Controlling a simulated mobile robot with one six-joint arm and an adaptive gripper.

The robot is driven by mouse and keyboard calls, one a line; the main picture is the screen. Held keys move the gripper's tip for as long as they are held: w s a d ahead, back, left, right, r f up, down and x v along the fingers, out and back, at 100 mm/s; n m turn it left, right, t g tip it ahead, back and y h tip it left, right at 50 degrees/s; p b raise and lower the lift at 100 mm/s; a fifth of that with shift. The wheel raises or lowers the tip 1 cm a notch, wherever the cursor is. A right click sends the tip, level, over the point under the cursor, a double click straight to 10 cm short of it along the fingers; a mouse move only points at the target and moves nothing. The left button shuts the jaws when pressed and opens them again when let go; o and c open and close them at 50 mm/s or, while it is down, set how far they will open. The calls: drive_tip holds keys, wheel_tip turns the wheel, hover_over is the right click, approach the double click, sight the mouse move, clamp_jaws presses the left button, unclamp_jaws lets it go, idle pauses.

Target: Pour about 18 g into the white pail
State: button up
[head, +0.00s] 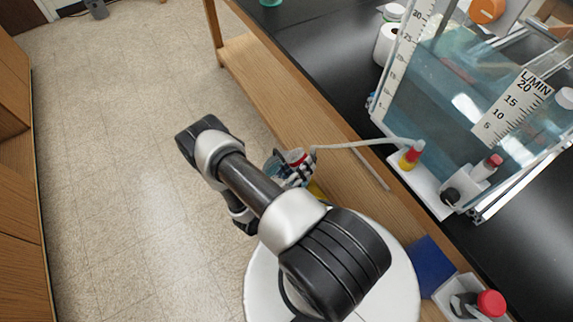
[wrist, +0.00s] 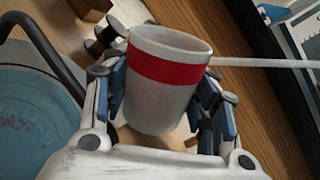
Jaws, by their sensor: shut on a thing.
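My gripper (wrist: 165,105) is shut on a white cup with a red band (wrist: 160,95), its blue-padded fingers on both sides. The cup leans a little in the wrist view, with its mouth toward the top; I see no contents or stream. In the head view the cup (head: 297,155) shows beyond my arm, by the wooden bench edge, with my gripper (head: 299,173) around it. A round vessel with a pale rim, blue inside and a dark curved handle (wrist: 38,112) is at the left of the wrist view. I cannot tell surely whether it is the white pail.
A pale tube (head: 365,144) runs from the blue-tinted tank (head: 450,100) toward the cup's side. A white tray with bottles (head: 425,185) sits before the tank. The floor at left is clear.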

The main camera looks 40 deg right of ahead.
sight(289, 163)
drive_tip(key=shift+w+r+n, duration=0.1)
drive_tip(key=shift+r+n, duration=0.35)
drive_tip(key=shift+n, duration=0.25)
drive_tip(key=shift+f+n, duration=0.4)
drive_tip(key=shift+n, duration=0.4)
drive_tip(key=shift+r+n+p, duration=0.55)
drive_tip(key=shift+n+p, duration=0.05)
drive_tip(key=shift+n, duration=0.3)
drive_tip(key=shift+w+f+n, duration=0.1)
drive_tip(key=shift+f+n, duration=0.25)
drive_tip(key=shift+n, duration=0.15)
drive_tip(key=shift+w+f+n+b, duration=0.1)
drive_tip(key=shift+n+b, duration=0.25)
drive_tip(key=shift+n, duration=0.05)
drive_tip(key=shift+w+r+n, duration=0.15)
drive_tip(key=shift+r+n, duration=0.2)
drive_tip(key=shift+n, duration=0.35)
drive_tip(key=shift+w+r+n+b, duration=0.25)
drive_tip(key=shift+r+n+b, duration=0.15)
drive_tip(key=shift+n+b, duration=0.4)
drive_tip(key=shift+w+a+r+n+b, duration=0.15)
drive_tip(key=shift+w+r+n, duration=0.1)
drive_tip(key=shift+n, duration=0.45)
drive_tip(key=shift+w+d+r+n+b, duration=0.1)
drive_tip(key=shift+w+r+n+b, duration=0.1)
drive_tip(key=shift+n, duration=0.5)
idle(1.8)
